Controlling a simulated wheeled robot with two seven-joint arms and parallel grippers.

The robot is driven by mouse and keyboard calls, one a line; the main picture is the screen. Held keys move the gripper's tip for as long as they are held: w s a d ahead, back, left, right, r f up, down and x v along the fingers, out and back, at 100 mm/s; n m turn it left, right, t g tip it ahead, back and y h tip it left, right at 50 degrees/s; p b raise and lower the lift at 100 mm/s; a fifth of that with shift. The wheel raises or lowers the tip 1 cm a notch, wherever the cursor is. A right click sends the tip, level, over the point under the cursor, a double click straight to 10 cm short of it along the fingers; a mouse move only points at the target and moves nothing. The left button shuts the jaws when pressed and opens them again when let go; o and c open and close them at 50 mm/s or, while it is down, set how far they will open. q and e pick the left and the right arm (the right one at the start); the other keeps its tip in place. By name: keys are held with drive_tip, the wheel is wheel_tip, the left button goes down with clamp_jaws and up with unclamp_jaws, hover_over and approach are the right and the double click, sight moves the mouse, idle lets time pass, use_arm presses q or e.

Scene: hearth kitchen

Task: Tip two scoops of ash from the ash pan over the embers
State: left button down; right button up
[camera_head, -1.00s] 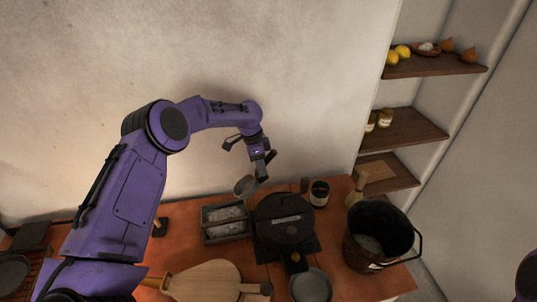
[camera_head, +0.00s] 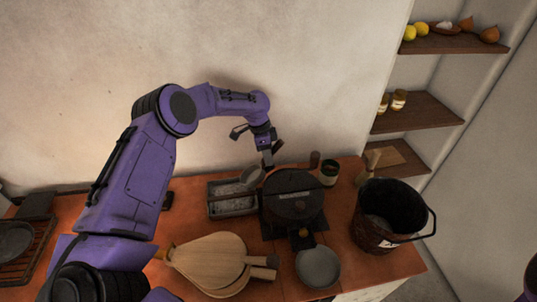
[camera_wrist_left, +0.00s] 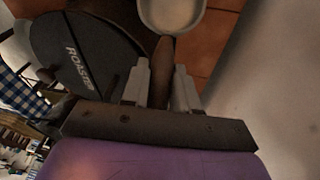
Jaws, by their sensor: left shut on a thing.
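My left gripper (camera_head: 268,157) is shut on the handle of a small metal scoop (camera_head: 251,176). In the left wrist view, the handle runs between the fingers (camera_wrist_left: 161,85) and the pale scoop bowl (camera_wrist_left: 172,13) lies beyond them. In the head view, the bowl overlaps the back right of the ash pan (camera_head: 212,209), a grey tray holding pale ash. I cannot tell how far above the ash the bowl is, or whether it holds any. No embers can be made out. My right gripper is not in view.
A black round roaster (camera_head: 292,185) stands right of the ash pan. A dark bucket (camera_head: 368,237), a grey dish (camera_head: 318,267), a jar (camera_head: 329,172) and wooden bellows (camera_head: 208,258) share the orange worktop (camera_head: 350,270). The wall rises close behind.

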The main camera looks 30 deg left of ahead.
sight(264, 163)
use_arm(q)
drive_tip(key=shift+f, duration=0.6)
drive_tip(key=shift+s+a+f+b, duration=0.1)
drive_tip(key=shift+a+f+b, duration=0.25)
drive_tip(key=shift+f+b, duration=0.25)
drive_tip(key=shift+s+a+f, duration=0.25)
drive_tip(key=shift+f, duration=0.4)
drive_tip(key=shift+s+a+r, duration=0.25)
drive_tip(key=shift+s, duration=0.05)
drive_tip(key=shift+s+a+f+p, duration=0.2)
drive_tip(key=shift+s+a+p, duration=0.7)
drive_tip(key=shift+s+a, duration=0.35)
drive_tip(key=shift+s+a+f, duration=0.15)
drive_tip(key=shift+s+a, duration=0.4)
drive_tip(key=shift+a, duration=0.15)
